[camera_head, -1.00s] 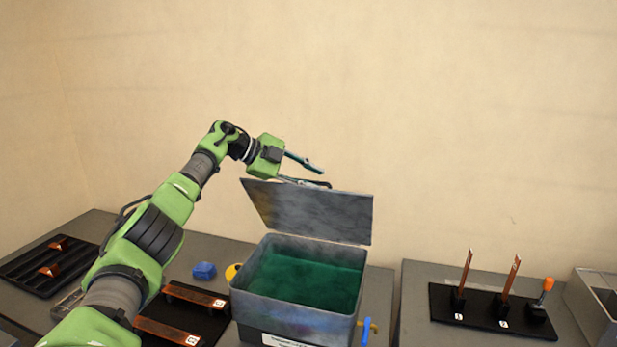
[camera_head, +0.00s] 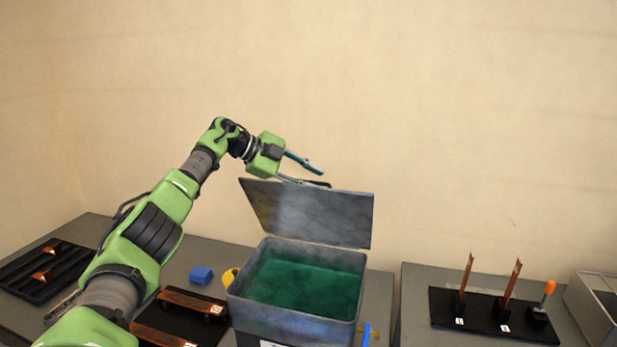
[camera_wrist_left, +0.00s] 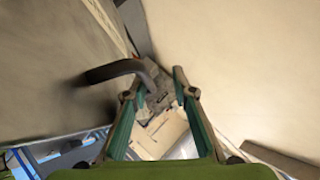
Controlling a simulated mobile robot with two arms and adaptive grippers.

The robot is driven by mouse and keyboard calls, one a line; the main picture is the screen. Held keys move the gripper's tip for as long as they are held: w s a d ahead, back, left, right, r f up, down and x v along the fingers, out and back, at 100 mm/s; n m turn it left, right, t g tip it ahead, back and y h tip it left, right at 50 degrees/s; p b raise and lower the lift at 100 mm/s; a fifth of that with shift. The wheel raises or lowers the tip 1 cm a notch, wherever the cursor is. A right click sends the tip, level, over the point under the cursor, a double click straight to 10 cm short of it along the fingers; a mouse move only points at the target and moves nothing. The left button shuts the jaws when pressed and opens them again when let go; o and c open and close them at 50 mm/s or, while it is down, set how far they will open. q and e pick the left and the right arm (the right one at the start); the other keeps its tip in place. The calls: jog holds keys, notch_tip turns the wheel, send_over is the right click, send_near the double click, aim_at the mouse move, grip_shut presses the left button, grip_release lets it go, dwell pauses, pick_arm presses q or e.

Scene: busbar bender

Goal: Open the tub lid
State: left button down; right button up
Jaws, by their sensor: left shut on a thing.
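The tub (camera_head: 290,322) is a grey box with a green inside, standing on the workbench. Its grey lid (camera_head: 310,215) is raised at the rear, standing up and tilted, so the green inside shows. My left gripper (camera_head: 318,177) is at the lid's top edge. In the left wrist view the left gripper (camera_wrist_left: 158,85) has its two teal fingers on either side of a dark curved handle (camera_wrist_left: 118,71). The gripper is shut on this handle, though the contact is partly hidden. My right gripper is not in view.
A blue block (camera_head: 201,275) and a yellow item (camera_head: 231,278) lie left of the tub. Black trays with copper bars (camera_head: 192,301) are further left. A black stand (camera_head: 480,312) with upright copper bars is to the right, beside a grey bin (camera_head: 598,305).

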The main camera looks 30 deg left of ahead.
pick_arm(q)
jog(key=shift+w+a+r, duration=0.1)
jog(key=shift+w+r, duration=0.45)
jog(key=shift+w, duration=0.05)
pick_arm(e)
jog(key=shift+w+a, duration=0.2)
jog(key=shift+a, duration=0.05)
pick_arm(q)
jog(key=c, duration=2.4)
grip_release()
jog(key=shift+w, duration=0.1)
jog(key=shift+o, duration=0.2)
jog(key=shift+w+f, duration=0.1)
jog(key=shift+f, duration=0.15)
jog(key=shift+c, duration=0.2)
jog(key=shift+f, duration=0.1)
